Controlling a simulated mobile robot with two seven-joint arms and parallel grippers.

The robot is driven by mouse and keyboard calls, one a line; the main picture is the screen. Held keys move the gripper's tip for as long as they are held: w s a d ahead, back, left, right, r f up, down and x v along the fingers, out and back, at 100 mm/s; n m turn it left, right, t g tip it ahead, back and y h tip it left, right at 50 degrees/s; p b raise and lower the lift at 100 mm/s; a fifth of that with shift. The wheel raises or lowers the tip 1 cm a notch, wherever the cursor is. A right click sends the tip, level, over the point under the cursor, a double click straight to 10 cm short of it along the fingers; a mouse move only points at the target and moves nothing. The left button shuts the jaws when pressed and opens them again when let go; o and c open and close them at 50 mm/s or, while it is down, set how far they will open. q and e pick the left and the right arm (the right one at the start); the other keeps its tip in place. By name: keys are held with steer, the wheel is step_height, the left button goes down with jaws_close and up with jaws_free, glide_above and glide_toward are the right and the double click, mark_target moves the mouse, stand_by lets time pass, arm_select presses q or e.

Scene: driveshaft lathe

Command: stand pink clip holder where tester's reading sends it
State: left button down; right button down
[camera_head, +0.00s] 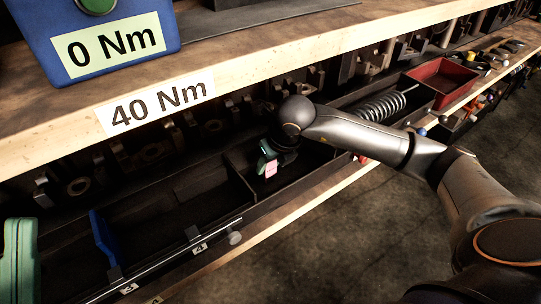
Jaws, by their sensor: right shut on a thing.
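My right gripper (268,159) reaches in from the right, low over a dark tray compartment (295,185) on the lower shelf. It is shut on the pink clip holder (270,170), of which only a small pink patch shows. Green parts beside the pink patch are too small to tell apart. I cannot tell whether the holder touches the tray floor. A blue box (120,28) with a "0 Nm" label stands on the upper shelf, and a "40 Nm" label (155,101) is on that shelf's front edge. I see no tester display. My left gripper is not in view.
Left of my gripper are dark compartments with a blue divider (103,238) and a metal rail (165,262) with numbered tags. A green object (18,260) is at the far left. A spring (383,107) and red tray (441,82) lie to the right.

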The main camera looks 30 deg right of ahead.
steer(key=shift+f, duration=0.1)
steer(key=shift+f, duration=0.15)
steer(key=shift+c, duration=2.2)
jaws_free()
